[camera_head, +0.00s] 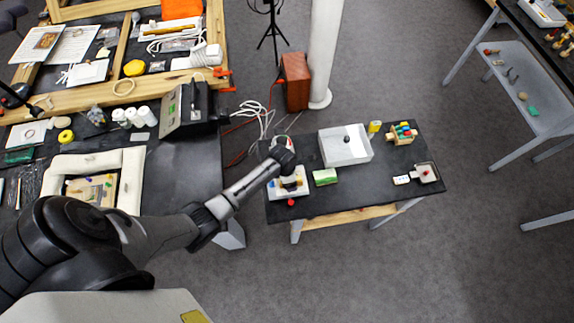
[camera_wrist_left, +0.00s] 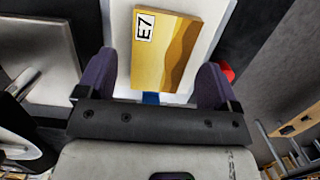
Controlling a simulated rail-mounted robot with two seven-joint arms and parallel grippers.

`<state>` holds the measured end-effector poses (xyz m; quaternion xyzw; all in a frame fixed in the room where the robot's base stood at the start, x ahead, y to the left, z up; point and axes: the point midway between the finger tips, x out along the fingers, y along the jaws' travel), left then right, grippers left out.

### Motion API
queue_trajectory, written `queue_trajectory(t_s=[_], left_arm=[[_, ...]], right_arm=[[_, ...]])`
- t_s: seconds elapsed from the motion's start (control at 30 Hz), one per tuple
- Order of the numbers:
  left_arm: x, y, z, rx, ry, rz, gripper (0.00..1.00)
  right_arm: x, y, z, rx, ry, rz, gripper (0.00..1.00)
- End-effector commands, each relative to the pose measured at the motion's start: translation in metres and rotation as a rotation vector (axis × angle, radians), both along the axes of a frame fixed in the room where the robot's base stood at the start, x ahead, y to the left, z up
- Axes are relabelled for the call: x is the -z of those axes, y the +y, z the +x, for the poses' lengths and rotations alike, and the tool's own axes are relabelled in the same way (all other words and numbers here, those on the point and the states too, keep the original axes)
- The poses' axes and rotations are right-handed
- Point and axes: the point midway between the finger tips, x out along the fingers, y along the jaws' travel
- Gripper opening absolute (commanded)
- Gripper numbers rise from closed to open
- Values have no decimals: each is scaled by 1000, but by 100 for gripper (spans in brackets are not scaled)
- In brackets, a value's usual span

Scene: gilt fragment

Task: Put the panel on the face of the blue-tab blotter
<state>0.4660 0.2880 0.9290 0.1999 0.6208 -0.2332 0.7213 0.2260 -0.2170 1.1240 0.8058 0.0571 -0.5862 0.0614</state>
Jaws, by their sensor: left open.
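In the left wrist view a gold panel (camera_wrist_left: 165,50) with a darker wavy band and a white "E7" label lies on a white surface (camera_wrist_left: 120,35). A small blue tab (camera_wrist_left: 150,98) shows at the panel's near edge; I cannot tell what it belongs to. My left gripper (camera_wrist_left: 163,80) is open, with a purple-padded finger on each side of the panel's near end; contact is not clear. In the head view my left gripper (camera_head: 289,182) is over a white piece (camera_head: 276,189) on the small black table, largely hiding the panel. My right gripper is out of view.
A red knob (camera_wrist_left: 227,72) sits right of the white surface. The table's front middle is clear.

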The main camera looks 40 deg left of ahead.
Motion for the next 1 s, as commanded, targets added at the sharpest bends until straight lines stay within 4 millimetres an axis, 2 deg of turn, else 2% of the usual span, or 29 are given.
queue_trajectory(t_s=[0.2,0.5,0.7,0.87,1.0], left_arm=[[-42,3,-5,0,-3,-1,86],[-87,7,-10,0,-2,0,86],[-102,9,-12,-1,-1,0,86],[-105,9,-14,3,1,1,86],[-105,6,-23,101,-12,22,86]], right_arm=[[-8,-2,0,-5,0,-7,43],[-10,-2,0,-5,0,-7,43],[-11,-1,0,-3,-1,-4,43],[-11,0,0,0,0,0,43],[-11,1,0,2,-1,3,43]])
